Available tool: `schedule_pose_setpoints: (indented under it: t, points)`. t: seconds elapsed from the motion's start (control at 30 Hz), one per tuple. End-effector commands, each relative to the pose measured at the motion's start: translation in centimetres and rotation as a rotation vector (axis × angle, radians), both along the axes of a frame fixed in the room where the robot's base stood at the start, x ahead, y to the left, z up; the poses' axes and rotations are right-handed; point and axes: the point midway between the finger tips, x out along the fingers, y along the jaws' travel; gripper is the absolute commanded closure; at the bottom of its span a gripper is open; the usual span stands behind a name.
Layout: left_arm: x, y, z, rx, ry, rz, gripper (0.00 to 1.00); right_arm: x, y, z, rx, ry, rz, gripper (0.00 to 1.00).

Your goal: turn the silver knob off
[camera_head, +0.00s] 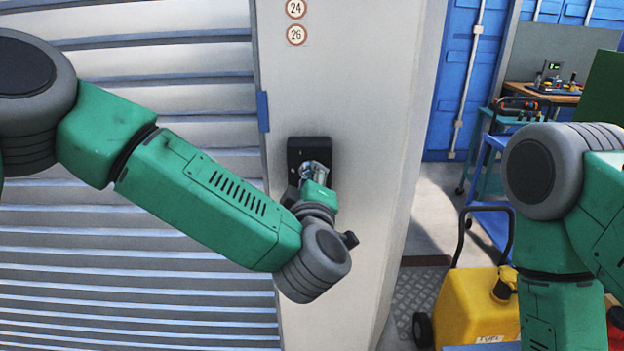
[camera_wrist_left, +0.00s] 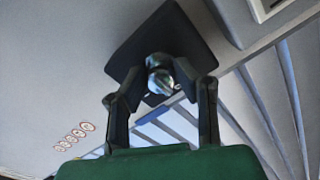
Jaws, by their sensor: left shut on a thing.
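The silver knob (camera_head: 312,170) sits on a black plate (camera_head: 296,150) on the pale wall post, near the middle of the head view. My left gripper (camera_head: 314,180) is at the knob and partly covers it. In the left wrist view, the silver knob (camera_wrist_left: 160,76) stands out from the black plate (camera_wrist_left: 172,38). The two dark fingers of my left gripper (camera_wrist_left: 160,92) are on either side of it, shut on it. My right arm shows at the right of the head view, but its gripper is out of view.
A shutter (camera_head: 150,235) fills the left side. Round number signs (camera_head: 296,35) are above the knob. A yellow wheeled container (camera_head: 478,305) stands on the floor at the right, near a blue cart (camera_head: 490,210) and a workbench (camera_head: 548,93).

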Motion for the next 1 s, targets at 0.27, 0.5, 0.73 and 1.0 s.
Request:
schedule_pose_setpoints:
  t: [0.27,0.5,0.73,1.0]
  points:
    - [-0.1,0.0,-0.2,0.002,0.004,-0.001,0.54,0.0,0.0,0.0,0.000,0.000,0.000,0.59]
    - [-0.3,-0.1,-0.1,0.002,0.003,-0.002,0.54,-0.3,0.0,0.1,0.000,-0.002,0.000,0.59]
    - [-3.8,-0.2,-0.1,0.003,0.004,-0.005,0.54,-0.3,0.0,0.1,0.000,-0.003,0.000,0.59]
    - [-9.4,-0.2,-0.3,0.005,0.005,-0.005,0.54,-0.2,0.0,0.1,0.000,-0.003,0.000,0.59]
